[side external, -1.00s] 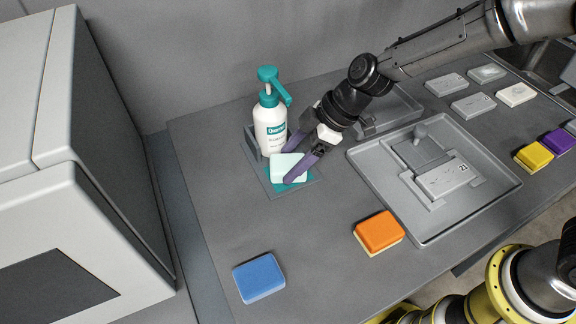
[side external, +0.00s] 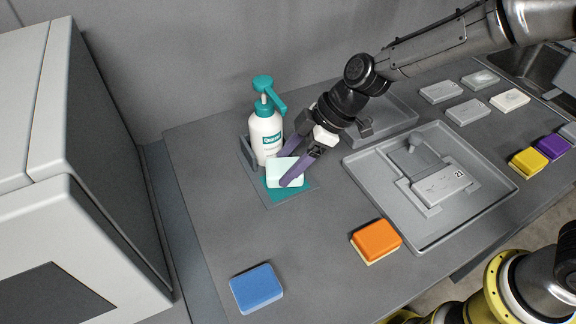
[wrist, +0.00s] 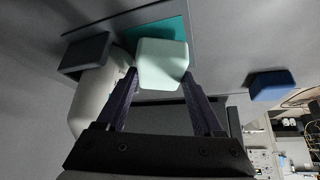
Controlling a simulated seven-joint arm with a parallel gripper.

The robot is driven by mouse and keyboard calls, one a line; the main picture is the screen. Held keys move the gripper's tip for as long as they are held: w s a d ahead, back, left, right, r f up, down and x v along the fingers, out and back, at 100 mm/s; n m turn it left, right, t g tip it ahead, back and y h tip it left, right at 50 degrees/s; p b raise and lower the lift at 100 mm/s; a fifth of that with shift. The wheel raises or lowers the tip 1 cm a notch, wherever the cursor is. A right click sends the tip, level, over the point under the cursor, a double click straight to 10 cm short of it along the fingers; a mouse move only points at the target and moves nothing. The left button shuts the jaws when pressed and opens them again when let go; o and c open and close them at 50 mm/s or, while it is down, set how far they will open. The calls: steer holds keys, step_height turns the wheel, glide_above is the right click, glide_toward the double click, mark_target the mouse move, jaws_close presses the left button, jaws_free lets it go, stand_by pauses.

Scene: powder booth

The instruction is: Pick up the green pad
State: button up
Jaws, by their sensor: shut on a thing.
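The pale green pad (side external: 284,171) is between the purple fingers of my gripper (side external: 291,168), beside the spray bottle. My gripper is shut on it. In the wrist view the pad (wrist: 162,63) sits between the two fingertips (wrist: 161,76), with a finger against each side. A teal square (side external: 272,192) on a grey plate lies under the pad. It also shows in the wrist view (wrist: 176,30) beyond the pad. The pad looks slightly above the teal square, but the gap is hard to judge.
A white spray bottle (side external: 266,138) with a teal head stands close behind the pad. A blue pad (side external: 257,289) and an orange pad (side external: 377,241) lie nearer the front. A grey tray (side external: 404,243) is at right. Yellow (side external: 528,163) and purple (side external: 553,147) pads lie far right.

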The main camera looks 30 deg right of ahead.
steer(key=s+d+r, duration=0.8)
steer(key=s+r, duration=0.3)
steer(key=shift+s+r, duration=0.25)
steer(key=shift+s, duration=0.05)
steer(key=o, duration=1)
steer(key=c, duration=0.7)
